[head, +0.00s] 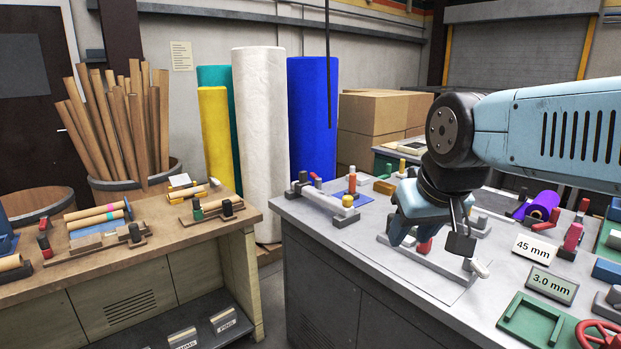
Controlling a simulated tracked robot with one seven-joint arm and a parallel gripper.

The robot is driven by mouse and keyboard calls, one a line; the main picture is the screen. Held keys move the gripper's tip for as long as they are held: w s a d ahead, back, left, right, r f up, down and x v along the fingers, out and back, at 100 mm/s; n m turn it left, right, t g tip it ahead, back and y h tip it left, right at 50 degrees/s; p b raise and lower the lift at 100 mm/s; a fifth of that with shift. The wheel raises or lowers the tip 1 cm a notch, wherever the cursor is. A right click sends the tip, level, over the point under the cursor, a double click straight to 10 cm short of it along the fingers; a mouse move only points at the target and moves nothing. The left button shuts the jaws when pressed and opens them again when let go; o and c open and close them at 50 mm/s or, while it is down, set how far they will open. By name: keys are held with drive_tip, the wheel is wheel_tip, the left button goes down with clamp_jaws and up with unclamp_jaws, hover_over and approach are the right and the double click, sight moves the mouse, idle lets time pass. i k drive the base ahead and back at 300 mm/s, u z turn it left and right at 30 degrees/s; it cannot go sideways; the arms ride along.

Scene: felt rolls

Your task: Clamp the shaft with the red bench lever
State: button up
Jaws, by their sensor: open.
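My gripper (432,240) is open and points down over the right-hand grey bench. It is low above a long grey fixture (408,262) that lies on a pale sheet. A red lever handle (424,246) shows just below and partly behind the fingers; I cannot tell whether they touch it. A pale rounded end (480,268), perhaps of the shaft, shows at the right of this fixture. Most of the shaft's line is hidden by my gripper. Another fixture with a pale bar (325,200) and a yellow-topped end stands farther left on the same bench.
A "45 mm" sign (534,249), a "3.0 mm" sign (552,286), a green frame (536,321) and a red handwheel (600,334) are near the front right. A gap separates the wooden bench (165,240).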

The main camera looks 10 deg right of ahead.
sight(317, 181)
drive_tip(key=u, duration=0.55)
drive_tip(key=k, duration=0.6)
drive_tip(key=u, duration=0.9)
drive_tip(key=k, duration=0.7)
drive_tip(key=u, duration=0.45)
drive_tip(key=i, duration=1.7)
drive_tip(key=z, duration=0.8)
drive_tip(key=i, duration=1.05)
drive_tip(key=z, duration=1.15)
drive_tip(key=i, duration=1.05)
drive_tip(key=z, duration=0.7)
